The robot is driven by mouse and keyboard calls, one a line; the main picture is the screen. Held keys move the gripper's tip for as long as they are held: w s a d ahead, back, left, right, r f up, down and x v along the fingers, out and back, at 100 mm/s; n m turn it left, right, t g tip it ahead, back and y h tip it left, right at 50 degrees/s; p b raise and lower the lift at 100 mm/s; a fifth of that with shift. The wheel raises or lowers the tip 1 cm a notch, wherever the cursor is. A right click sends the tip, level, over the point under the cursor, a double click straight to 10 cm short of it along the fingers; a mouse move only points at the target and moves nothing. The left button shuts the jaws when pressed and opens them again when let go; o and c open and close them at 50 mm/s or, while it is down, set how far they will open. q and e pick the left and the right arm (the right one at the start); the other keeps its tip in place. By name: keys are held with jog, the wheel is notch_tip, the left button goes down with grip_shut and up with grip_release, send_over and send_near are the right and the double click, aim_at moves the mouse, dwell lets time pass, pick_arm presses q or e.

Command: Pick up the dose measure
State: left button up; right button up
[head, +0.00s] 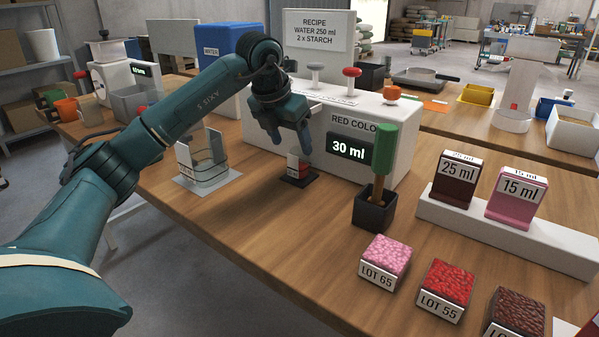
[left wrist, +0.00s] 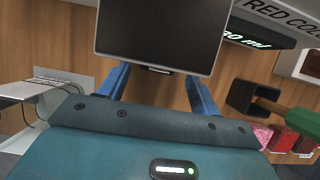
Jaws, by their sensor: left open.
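In the left wrist view, the two blue fingers of my left gripper (left wrist: 160,88) are spread. A dark square with a pale rim (left wrist: 160,35) covers the space at their tips; I cannot tell what it is. My right gripper is not in view.
The white dispenser (head: 400,150) with a 30 ml display stands close behind. A green-handled tool stands in a black cup (head: 374,212) to the right. LOT blocks (head: 385,262) and a white rack (head: 500,235) lie further right.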

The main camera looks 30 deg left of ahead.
pick_arm(q)
send_over(295, 177)
jog(key=x, duration=0.2)
jog(key=s+x, duration=0.1)
jog(key=x, duration=0.1)
jog(key=shift+w+a+f, duration=0.1)
jog(key=shift+a+f, duration=0.1)
jog(key=shift+f, duration=0.1)
jog(key=shift+c, duration=0.5)
jog(key=c, duration=1.1)
jog(key=shift+r, duration=0.2)
